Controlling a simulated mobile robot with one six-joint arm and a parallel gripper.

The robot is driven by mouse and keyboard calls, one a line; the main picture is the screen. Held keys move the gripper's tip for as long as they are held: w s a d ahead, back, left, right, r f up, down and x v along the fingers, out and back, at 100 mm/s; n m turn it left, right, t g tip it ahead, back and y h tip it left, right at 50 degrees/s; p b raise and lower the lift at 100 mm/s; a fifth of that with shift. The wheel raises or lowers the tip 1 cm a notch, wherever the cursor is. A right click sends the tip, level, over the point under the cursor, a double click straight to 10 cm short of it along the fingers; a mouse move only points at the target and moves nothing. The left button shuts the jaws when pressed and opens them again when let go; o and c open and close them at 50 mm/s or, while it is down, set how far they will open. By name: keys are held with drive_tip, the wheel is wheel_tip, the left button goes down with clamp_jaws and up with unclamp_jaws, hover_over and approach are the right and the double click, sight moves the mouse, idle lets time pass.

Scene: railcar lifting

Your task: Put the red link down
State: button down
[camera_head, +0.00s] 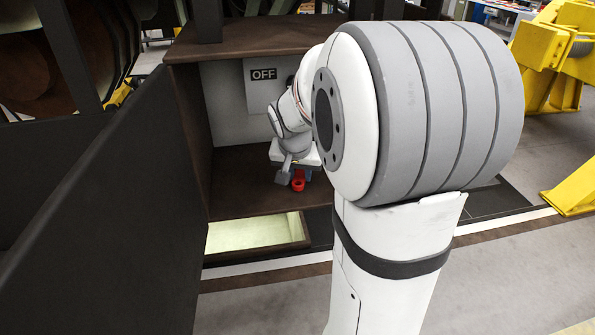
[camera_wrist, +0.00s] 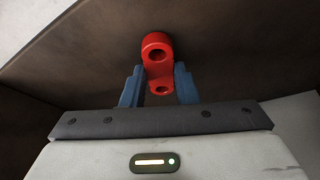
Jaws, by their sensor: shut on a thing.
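The red link (camera_wrist: 157,50) is a short red piece with a rounded, holed end. In the wrist view it sits between the two blue fingers of my gripper (camera_wrist: 159,88), which are shut on it. In the head view the red link (camera_head: 298,181) shows below my wrist, in front of the brown floor of an open box-like compartment. My gripper (camera_head: 300,176) is partly hidden there by my wrist and arm. Whether the link touches the surface beneath it cannot be told.
The open brown compartment (camera_head: 238,182) has a sign reading OFF (camera_head: 263,75) on its back wall. A lit rectangular opening (camera_head: 253,233) lies at its front. A large dark panel (camera_head: 110,210) stands at left. Yellow steel stands (camera_head: 553,60) are at right. Open grey floor lies in front.

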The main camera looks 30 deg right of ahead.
drive_tip(key=shift+f, duration=0.1)
drive_tip(key=shift+f, duration=0.1)
drive_tip(key=c, duration=1.1)
unclamp_jaws()
drive_tip(key=shift+a+r, duration=0.1)
drive_tip(key=shift+r, duration=0.5)
drive_tip(key=r, duration=0.1)
drive_tip(key=s+a+r, duration=0.1)
drive_tip(key=s+r+b, duration=0.1)
drive_tip(key=r, duration=0.1)
drive_tip(key=shift+s+a, duration=0.2)
drive_tip(key=shift+a, duration=0.15)
drive_tip(key=s+a+f+n+y, duration=0.1)
drive_tip(key=s+a+f+n, duration=0.1)
drive_tip(key=s+a, duration=0.2)
drive_tip(key=s+a+f+n+y+b, duration=0.1)
drive_tip(key=s+a+f+n, duration=0.1)
drive_tip(key=s, duration=0.5)
drive_tip(key=s+a+f+n+b, duration=0.1)
drive_tip(key=s+a+f+n, duration=0.1)
drive_tip(key=s+a, duration=0.3)
drive_tip(key=shift+s+a+f+n+g+y, duration=0.15)
drive_tip(key=shift+s+a+f+n+y, duration=0.05)
drive_tip(key=shift+a+n, duration=0.2)
drive_tip(key=shift+s+a+f+n+g+y, duration=0.15)
drive_tip(key=shift+a+n+y, duration=0.1)
drive_tip(key=shift+n, duration=0.15)
